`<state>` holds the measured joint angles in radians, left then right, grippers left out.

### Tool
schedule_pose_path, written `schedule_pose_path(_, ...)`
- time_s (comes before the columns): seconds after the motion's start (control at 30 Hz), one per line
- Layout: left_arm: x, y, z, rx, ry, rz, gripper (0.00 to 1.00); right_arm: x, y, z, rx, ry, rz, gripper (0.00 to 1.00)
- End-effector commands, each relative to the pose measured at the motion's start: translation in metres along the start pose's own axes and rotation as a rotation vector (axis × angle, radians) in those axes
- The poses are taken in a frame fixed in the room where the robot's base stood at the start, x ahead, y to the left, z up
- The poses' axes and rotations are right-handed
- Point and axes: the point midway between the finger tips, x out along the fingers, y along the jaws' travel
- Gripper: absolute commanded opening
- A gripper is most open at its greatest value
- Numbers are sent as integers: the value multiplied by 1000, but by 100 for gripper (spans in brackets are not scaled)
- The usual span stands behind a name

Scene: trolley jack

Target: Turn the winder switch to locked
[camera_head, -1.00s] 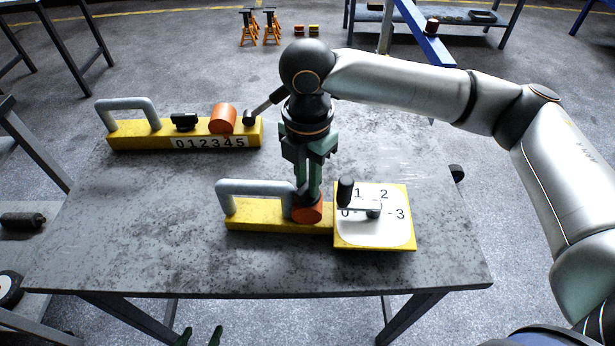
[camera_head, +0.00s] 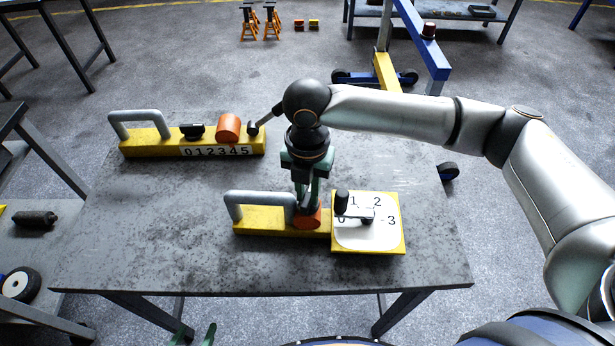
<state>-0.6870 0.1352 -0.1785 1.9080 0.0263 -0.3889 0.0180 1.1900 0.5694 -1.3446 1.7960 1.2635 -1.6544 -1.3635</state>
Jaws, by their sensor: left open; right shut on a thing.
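On the table, the front yellow unit (camera_head: 265,222) has a grey handle (camera_head: 258,197), an orange knob (camera_head: 308,221) and a white dial plate (camera_head: 378,234) numbered 0 to 3 with a black crank (camera_head: 342,202). My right gripper (camera_head: 305,205) reaches down from above and is shut on the orange knob, hiding much of it. No "locked" marking is legible. Two dark green fingertips of my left gripper (camera_head: 195,336) show at the bottom edge. They are apart and empty, in front of the table.
Behind stands a second yellow unit (camera_head: 150,148) with a black switch (camera_head: 192,131), an orange cylinder (camera_head: 228,127), a lever (camera_head: 262,124) and a scale 0 to 5. The table's (camera_head: 140,240) left front and right edge are bare. A blue-and-yellow frame (camera_head: 425,45) stands beyond.

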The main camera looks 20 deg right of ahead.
Motion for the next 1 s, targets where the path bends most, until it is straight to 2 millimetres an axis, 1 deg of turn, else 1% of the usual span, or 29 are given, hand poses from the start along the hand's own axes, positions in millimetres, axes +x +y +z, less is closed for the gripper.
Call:
schedule_pose_path(0.03,-9,2,-11,-1,3,2,70,-6,0,0,-33,2,-2,0)
schedule_pose_path(0.2,-17,4,-25,-2,11,4,70,-4,0,0,-138,1,0,0)
schedule_pose_path(0.3,-20,4,-31,-2,13,4,70,-3,0,0,-184,0,0,0)
schedule_pose_path(0.6,-25,5,-36,-2,12,5,70,-1,1,0,-254,-2,2,0)
schedule_pose_path(0.97,-24,5,-35,-2,11,6,70,0,1,0,-259,-2,3,0)
schedule_pose_path(1.0,-24,5,-35,-2,11,6,70,0,1,0,-259,-2,3,21)
